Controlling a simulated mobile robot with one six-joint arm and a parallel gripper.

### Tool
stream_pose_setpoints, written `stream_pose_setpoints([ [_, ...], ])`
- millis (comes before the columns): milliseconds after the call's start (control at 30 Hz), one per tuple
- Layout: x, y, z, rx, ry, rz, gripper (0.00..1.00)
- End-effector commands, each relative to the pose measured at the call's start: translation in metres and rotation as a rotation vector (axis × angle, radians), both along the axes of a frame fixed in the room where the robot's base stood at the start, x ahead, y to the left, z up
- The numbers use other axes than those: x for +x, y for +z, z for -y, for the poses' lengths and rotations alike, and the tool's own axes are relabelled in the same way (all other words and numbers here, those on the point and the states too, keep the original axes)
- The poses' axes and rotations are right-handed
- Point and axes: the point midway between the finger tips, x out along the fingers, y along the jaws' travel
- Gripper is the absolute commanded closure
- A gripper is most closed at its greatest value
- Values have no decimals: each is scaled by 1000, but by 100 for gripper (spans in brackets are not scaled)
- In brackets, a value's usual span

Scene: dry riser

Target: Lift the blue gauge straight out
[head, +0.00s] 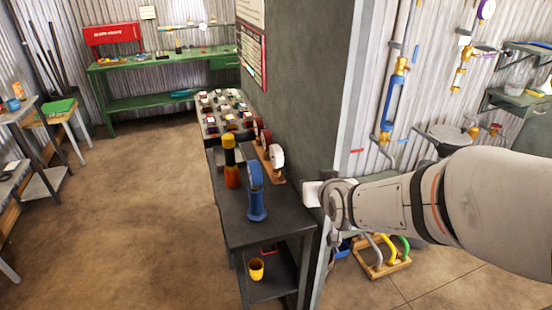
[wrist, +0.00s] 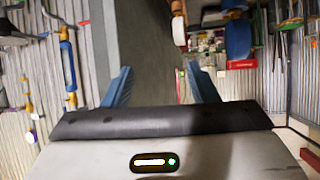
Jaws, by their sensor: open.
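The blue gauge (head: 255,174) stands upright in a blue holder (head: 257,207) on the dark bench, its round head seen nearly edge-on. In the wrist view, which looks upside down, the blue gauge (wrist: 238,39) shows beyond and to the right of the fingers. My gripper (wrist: 160,82) is open and empty, its two blue fingers spread with the grey wall between them. In the head view only the white end of my arm shows, right of the bench by the wall's edge; the fingers cannot be made out. The gripper is apart from the gauge.
The grey wall (head: 310,90) rises close to my arm. A yellow cup (head: 256,270) is on the lower shelf.

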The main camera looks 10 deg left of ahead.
Motion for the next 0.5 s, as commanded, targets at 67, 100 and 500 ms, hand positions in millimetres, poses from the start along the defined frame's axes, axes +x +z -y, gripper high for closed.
stream_pose_setpoints([
  [67, 12, -18, -39, 37, 56, 99, 46],
  [100, 16, -22, -55, 59, 77, 152, 46],
  [500, 15, -34, -143, 208, 186, 462, 46],
])
